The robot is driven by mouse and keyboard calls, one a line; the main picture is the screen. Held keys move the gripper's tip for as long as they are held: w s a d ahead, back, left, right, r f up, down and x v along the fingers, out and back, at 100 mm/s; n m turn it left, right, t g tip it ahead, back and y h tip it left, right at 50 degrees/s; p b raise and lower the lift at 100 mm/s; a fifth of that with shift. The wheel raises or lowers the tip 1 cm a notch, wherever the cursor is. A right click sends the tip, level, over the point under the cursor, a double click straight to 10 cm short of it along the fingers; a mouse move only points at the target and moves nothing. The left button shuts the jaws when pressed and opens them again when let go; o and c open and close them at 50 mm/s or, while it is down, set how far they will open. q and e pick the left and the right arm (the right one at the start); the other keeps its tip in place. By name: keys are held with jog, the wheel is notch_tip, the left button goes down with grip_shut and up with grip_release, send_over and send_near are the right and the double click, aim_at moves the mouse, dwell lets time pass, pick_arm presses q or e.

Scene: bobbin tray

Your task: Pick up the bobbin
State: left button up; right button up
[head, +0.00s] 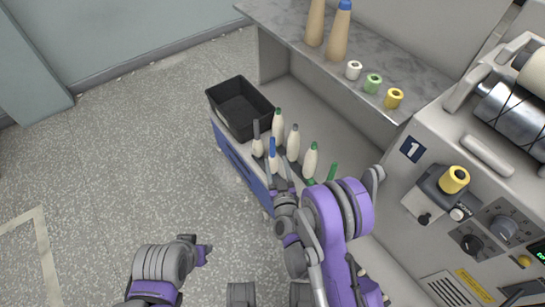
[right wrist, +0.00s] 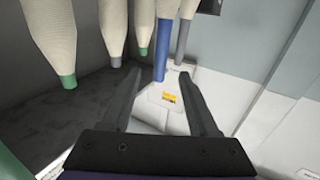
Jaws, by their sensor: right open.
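Several cream bobbins with coloured tips stand in a row on the grey tray (head: 222,133) along the low shelf. The blue-tipped bobbin (head: 273,158) is in the front row, and its blue tip (right wrist: 160,62) also shows in the right wrist view. My right gripper (head: 280,174) is open and empty at this bobbin. In the right wrist view its two dark fingers (right wrist: 160,74) lie on either side of the blue tip, apart from it. Nearby are a grey-tipped bobbin (head: 257,146) and a green-tipped bobbin (head: 311,160).
A black bin (head: 240,108) stands at the tray's far left end. A marble-look shelf (head: 290,22) above holds tall cones (head: 338,38) and small spools (head: 373,83). A machine (head: 430,150) with a yellow spool (head: 454,179) is at the right. The floor at left is clear.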

aim_at(273, 149)
jog(key=w, duration=0.4)
jog(key=w+a+f, duration=0.1)
jog(key=w, duration=0.2)
jog(key=shift+a, duration=0.1)
jog(key=shift+w+a+r, duration=0.1)
jog(key=shift+w, duration=0.5)
grip_shut()
dwell(0.8)
